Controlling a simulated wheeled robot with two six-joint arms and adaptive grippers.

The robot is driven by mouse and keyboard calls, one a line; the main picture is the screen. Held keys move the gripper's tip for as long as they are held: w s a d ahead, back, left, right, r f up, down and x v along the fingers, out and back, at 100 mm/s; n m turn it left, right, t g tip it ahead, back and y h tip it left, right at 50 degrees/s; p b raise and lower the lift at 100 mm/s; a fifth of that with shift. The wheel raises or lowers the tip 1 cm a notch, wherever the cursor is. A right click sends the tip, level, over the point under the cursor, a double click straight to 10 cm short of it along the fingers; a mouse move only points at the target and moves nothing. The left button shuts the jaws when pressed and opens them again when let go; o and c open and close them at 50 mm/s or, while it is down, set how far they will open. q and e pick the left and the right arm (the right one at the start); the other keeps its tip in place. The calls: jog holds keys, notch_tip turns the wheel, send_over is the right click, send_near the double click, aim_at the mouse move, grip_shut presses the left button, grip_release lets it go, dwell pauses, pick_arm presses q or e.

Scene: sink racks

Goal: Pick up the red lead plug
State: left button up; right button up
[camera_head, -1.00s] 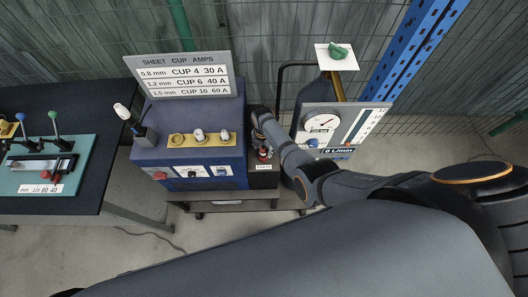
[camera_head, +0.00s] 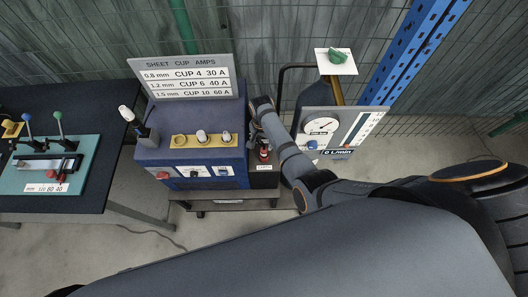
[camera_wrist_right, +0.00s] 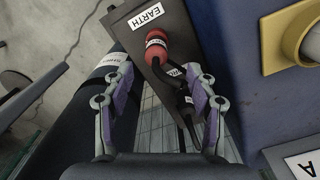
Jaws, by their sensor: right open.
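The red lead plug (camera_wrist_right: 157,42) stands on a dark strip next to a white EARTH label (camera_wrist_right: 146,16) in the right wrist view. A dark lead runs from it. In the head view the red plug (camera_head: 264,156) shows small at the right end of the blue machine. My right gripper (camera_wrist_right: 157,72) is open, with its two purple-padded fingers apart and nothing held. In the picture the plug lies just beyond the gap between the fingertips; I cannot tell the depth between them. My left gripper is out of view.
The blue machine (camera_head: 188,155) carries knobs and a SHEET CUP AMPS sign (camera_head: 190,78). A gauge panel (camera_head: 335,128) stands right of my right arm. A dark table (camera_head: 60,110) with a teal board (camera_head: 85,160) is at left. A yellow ring (camera_wrist_right: 290,45) is right of the plug.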

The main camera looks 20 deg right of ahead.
aim_at(264, 149)
jog(key=m, duration=0.2)
jog(key=r+m, duration=0.1)
jog(key=m, duration=0.1)
jog(key=shift+s+m, duration=0.1)
jog(key=shift+m, duration=0.2)
notch_tip(264, 149, down, 6)
jog(key=b, duration=0.3)
jog(key=shift+r, duration=0.15)
jog(key=f+b, duration=0.1)
jog(key=b, duration=0.1)
jog(key=f+b, duration=0.4)
jog(key=shift+d+f, duration=0.1)
jog(key=shift+d, duration=0.2)
jog(key=shift+r, duration=0.2)
grip_shut()
